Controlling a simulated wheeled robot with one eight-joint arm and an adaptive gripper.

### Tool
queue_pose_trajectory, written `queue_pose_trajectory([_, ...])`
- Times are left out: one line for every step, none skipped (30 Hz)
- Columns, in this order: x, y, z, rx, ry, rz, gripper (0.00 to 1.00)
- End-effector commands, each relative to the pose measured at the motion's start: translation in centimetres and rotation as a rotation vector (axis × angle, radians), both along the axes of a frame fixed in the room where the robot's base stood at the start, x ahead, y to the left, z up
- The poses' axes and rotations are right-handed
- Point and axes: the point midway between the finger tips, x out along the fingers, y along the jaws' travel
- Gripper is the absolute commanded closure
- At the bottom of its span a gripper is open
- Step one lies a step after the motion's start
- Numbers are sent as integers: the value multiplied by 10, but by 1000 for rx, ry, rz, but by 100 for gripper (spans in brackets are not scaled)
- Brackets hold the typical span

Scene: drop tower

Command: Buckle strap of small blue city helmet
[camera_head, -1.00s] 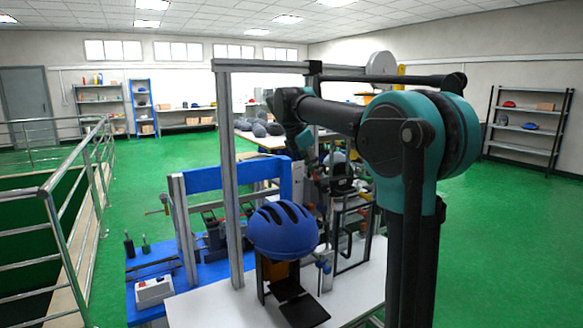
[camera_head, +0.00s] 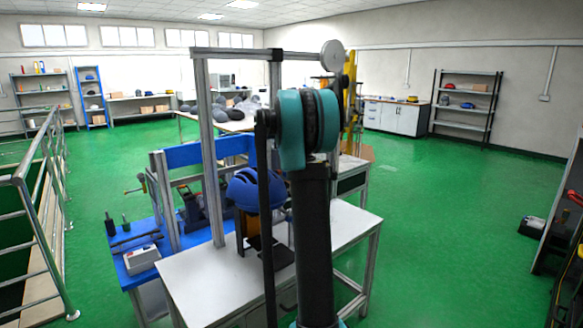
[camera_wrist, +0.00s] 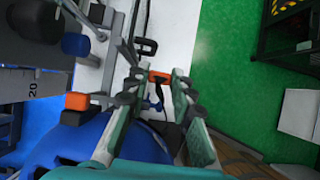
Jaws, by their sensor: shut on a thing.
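The small blue city helmet (camera_head: 243,190) sits on a dark stand on the white table (camera_head: 196,284) in the head view, partly hidden behind my arm. In the wrist view its blue shell (camera_wrist: 60,152) fills the lower left. My gripper (camera_wrist: 156,88) is beside and above the helmet in the wrist view, its two fingers shut on a small orange piece (camera_wrist: 160,76) between their tips. A thin dark loop, perhaps strap, hangs below that piece. Whether the orange piece is the strap's buckle is not clear. My gripper is hidden in the head view.
A grey post frame (camera_head: 213,150) rises behind the helmet. A blue bench with tools and a white box (camera_head: 142,260) stands to the left. Metal railings (camera_head: 45,195) run along the far left. Green floor is free to the right of the table.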

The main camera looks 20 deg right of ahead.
Motion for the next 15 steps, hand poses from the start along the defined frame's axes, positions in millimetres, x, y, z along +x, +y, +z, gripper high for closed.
queue_pose_trajectory([-2,0,-2,0,0,0,89])
queue_pose_trajectory([-4,0,-3,0,0,0,89])
queue_pose_trajectory([-6,0,-5,0,0,0,89])
queue_pose_trajectory([-8,0,-6,0,0,0,89])
queue_pose_trajectory([-9,0,-8,0,0,0,89])
queue_pose_trajectory([-12,0,-10,0,0,0,89])
queue_pose_trajectory([-14,0,-11,0,0,0,89])
queue_pose_trajectory([-16,0,-13,0,0,0,89])
queue_pose_trajectory([-18,0,-15,0,0,0,89])
queue_pose_trajectory([-20,0,-17,0,0,0,89])
queue_pose_trajectory([-22,0,-18,0,0,0,89])
queue_pose_trajectory([-24,0,-20,0,0,0,89])
queue_pose_trajectory([-26,0,-22,0,0,0,89])
queue_pose_trajectory([-28,0,-24,0,0,0,89])
queue_pose_trajectory([-30,-1,-26,0,0,0,89])
